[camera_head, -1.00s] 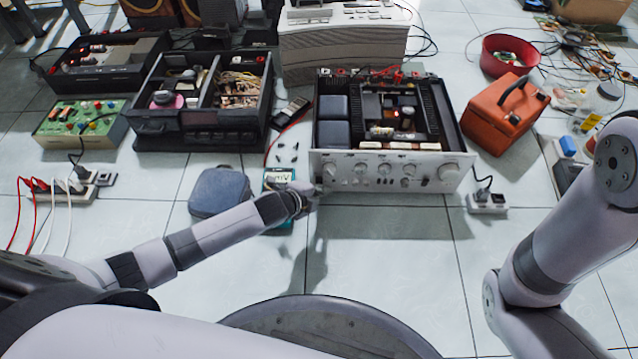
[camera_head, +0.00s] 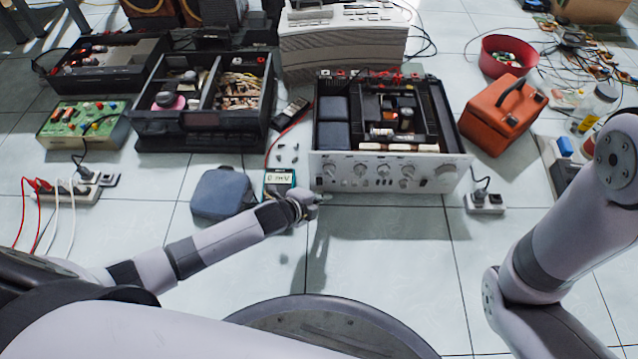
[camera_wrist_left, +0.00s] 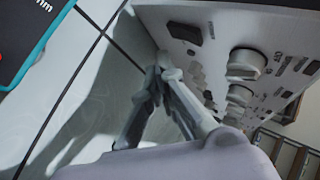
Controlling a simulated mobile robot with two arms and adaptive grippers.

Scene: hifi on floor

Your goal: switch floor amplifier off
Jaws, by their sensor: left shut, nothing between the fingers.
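The open-topped amplifier (camera_head: 440,169) stands on the tiled floor, its silver front panel with several knobs facing me. My left gripper (camera_head: 322,197) is shut and empty, just in front of the panel's lower left corner. In the left wrist view, the closed fingertips (camera_wrist_left: 160,68) are beside the amplifier's panel (camera_wrist_left: 165,14); I cannot tell whether they touch it. A dark square switch (camera_wrist_left: 185,32) and round knobs (camera_wrist_left: 246,64) show on the panel there. My right gripper is out of view; only part of that arm shows.
A multimeter (camera_head: 278,179) and a blue-grey pouch (camera_head: 222,192) lie left of the amplifier. An orange case (camera_head: 502,112) and a power strip (camera_head: 485,203) are at its right. Open black equipment (camera_head: 205,145) stands behind left. The floor in front is clear.

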